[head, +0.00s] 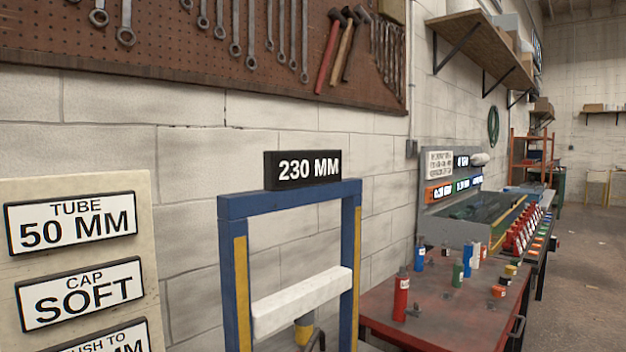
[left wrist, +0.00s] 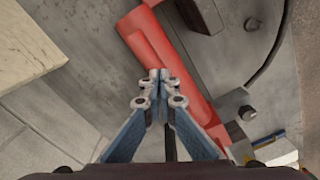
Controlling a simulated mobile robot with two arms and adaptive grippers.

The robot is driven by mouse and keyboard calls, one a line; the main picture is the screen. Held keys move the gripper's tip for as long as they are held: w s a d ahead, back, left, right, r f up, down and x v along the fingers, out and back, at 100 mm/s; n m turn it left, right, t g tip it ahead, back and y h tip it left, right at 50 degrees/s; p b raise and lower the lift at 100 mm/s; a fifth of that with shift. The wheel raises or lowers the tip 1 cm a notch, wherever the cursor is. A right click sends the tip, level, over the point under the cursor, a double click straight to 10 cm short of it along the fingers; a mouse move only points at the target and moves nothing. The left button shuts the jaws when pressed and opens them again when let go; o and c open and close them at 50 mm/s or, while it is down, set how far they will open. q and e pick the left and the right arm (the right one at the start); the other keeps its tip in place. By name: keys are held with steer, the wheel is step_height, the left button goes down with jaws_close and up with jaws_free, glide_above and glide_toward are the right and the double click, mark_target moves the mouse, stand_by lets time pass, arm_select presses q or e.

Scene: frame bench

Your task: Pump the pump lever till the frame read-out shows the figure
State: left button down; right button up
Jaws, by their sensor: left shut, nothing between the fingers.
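The frame read-out (head: 303,169) is a black plate showing 230 MM on top of the blue press frame (head: 232,208). A white crossbar (head: 300,302) spans the frame's uprights. The sign board (head: 150,225) at left reads TUBE 50 MM and CAP SOFT; its lowest sign is cut off by the picture's edge. In the left wrist view my left gripper (left wrist: 160,80) is shut and empty. Its tips overlap a red bar (left wrist: 150,38), perhaps part of the pump; I cannot tell whether they touch it. I cannot clearly make out the pump lever. My right gripper is not in view.
A red-topped bench (head: 370,310) with several small bottles and blocks stands right of the frame. A pegboard (head: 180,60) with wrenches and hammers hangs on the wall above. Grey metal with bolts (left wrist: 250,112) surrounds the red bar. Open floor lies at far right.

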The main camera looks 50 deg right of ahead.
arm_select(q)
step_height(320, 180, up, 8)
steer(key=p, duration=0.6)
stand_by(0.8)
steer(key=shift+r, duration=0.1)
stand_by(1.7)
stand_by(0.8)
step_height(320, 180, up, 5)
steer(key=p, duration=0.3)
stand_by(1.6)
